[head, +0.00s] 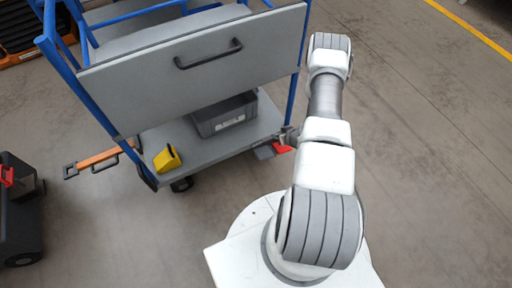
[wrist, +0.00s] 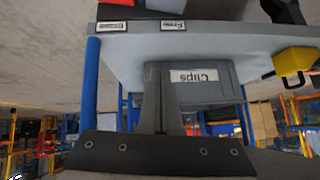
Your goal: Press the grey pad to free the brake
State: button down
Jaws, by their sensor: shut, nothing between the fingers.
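The grey pad (head: 264,152) sticks out low at the right end of the cart's lower deck, beside a red pad (head: 282,147). In the wrist view, which shows the cart upside down, the grey pad (wrist: 166,5) and red pad (wrist: 116,2) are cut by the top edge. Beside them on the deck edge are two small labels; the one by the grey pad (wrist: 173,26) seems to read "Free". My gripper (wrist: 160,68) is shut and empty, in front of the grey bin and apart from the pads in the picture. Its fingertips are not clear in the head view.
The blue-framed cart (head: 190,60) has a grey panel with a black handle. An orange bar juts out left. Floor right of the cart is clear.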

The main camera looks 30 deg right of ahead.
jog(key=shift+t+y, duration=0.3)
jog(key=shift+y, duration=0.2)
jog(key=s+a+f, duration=0.2)
jog(key=a+f, duration=0.1)
jog(key=f, duration=0.1)
jog(key=shift+s+f, duration=0.1)
jog(key=shift+s, duration=0.3)
jog(key=b, duration=0.4)
send_over(255, 150)
jog(key=s+d, duration=0.2)
jog(key=s, duration=0.1)
jog(key=f, duration=0.7)
jog(key=shift+a, duration=0.25)
jog(key=shift+a+f+b, duration=0.25)
jog(key=shift+f+b, duration=0.3)
jog(key=shift+f, duration=0.7)
jog(key=shift+a+f, duration=0.2)
jog(key=shift+f, duration=0.45)
jog(key=shift+a, duration=0.1)
